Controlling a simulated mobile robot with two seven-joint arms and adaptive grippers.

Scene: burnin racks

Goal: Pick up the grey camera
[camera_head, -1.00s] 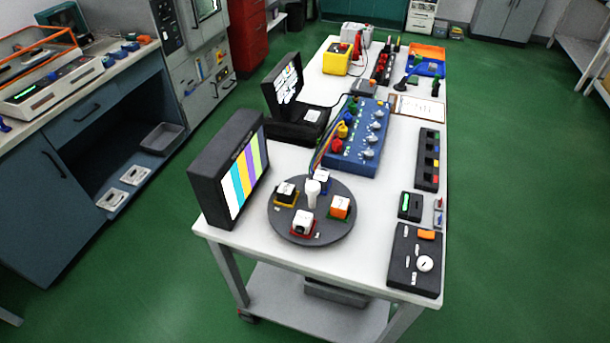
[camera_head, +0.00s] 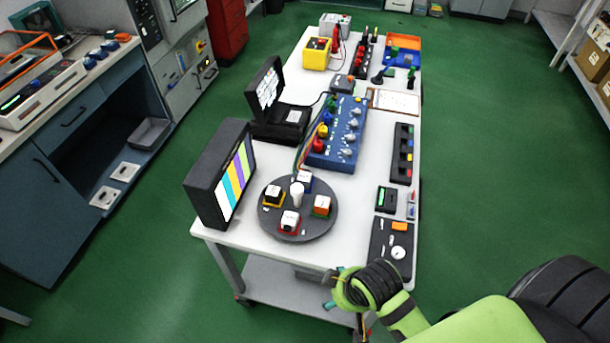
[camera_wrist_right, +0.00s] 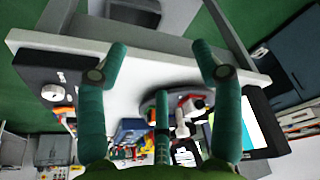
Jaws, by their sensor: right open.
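A dark round turntable (camera_head: 273,228) stands near the front of the white table and carries several small block-like cameras. One is white on a red base (camera_head: 290,219), one black and white on a yellow base (camera_head: 272,193), one orange-sided (camera_head: 321,205), one white and blue (camera_head: 305,181). I cannot tell which is the grey camera. My right gripper (camera_head: 331,290) is in front of the table's near edge, apart from the turntable. In the right wrist view its teal fingers (camera_wrist_right: 161,52) are spread and empty, with the turntable (camera_wrist_right: 178,100) beyond. My left gripper is out of view.
A monitor with colour bars (camera_head: 218,175) stands left of the turntable. A blue panel with knobs (camera_head: 338,135) is behind it. A dark panel with a white dial (camera_head: 392,247) lies at the front right. The white table (camera_head: 260,246) has a bare strip along its front edge.

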